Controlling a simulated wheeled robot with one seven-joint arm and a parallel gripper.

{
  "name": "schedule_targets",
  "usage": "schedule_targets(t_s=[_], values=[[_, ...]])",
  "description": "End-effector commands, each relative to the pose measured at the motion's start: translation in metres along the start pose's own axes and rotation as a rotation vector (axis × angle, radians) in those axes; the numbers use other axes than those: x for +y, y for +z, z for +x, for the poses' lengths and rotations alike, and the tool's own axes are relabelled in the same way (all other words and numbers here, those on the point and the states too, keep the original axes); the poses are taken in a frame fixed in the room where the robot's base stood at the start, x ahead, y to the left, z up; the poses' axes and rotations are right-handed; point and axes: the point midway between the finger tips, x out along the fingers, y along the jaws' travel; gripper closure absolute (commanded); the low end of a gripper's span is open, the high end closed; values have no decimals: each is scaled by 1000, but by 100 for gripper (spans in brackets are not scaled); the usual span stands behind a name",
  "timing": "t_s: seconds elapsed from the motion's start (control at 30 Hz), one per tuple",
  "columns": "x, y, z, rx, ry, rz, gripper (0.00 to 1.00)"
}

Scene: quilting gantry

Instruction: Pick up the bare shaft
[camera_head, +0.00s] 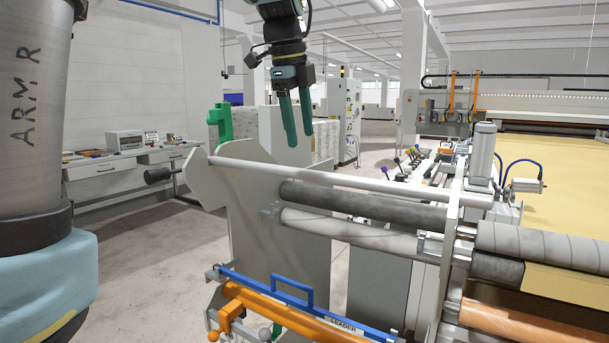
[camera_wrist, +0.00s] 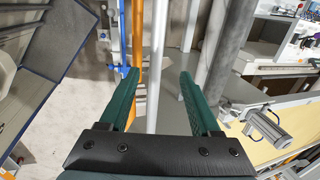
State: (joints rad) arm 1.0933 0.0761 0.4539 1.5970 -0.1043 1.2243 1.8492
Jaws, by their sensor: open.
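The bare shaft (camera_head: 330,178) is a thin, smooth light-grey bar. In the head view it runs from the pale side plate at the left to the frame at the right, above the thicker rollers. My gripper (camera_head: 299,138) hangs fingers down, with its tips appearing a little above the shaft. In the wrist view my green fingers (camera_wrist: 158,76) are open and apart. A pale bar (camera_wrist: 159,40), which looks like the shaft, shows in the gap between them, with clear space on both sides. Nothing is held.
A dark roller (camera_head: 365,206) and a light grey roller (camera_head: 345,229) lie just below the shaft. The pale side plate (camera_head: 270,220) stands at their left end. A blue bar with a handle (camera_head: 295,289) and an orange bar (camera_head: 280,312) are lower in front. Open floor lies left.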

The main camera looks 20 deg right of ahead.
Motion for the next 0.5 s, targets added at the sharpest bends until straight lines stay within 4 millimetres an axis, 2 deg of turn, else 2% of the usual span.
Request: schedule_targets(t_s=[0.1, 0.37, 0.5], values=[[0, 0, 17, 0, 3, 0, 36], [2, -1, 36, 1, 3, -3, 36], [6, -4, 56, 0, 4, -3, 36]])
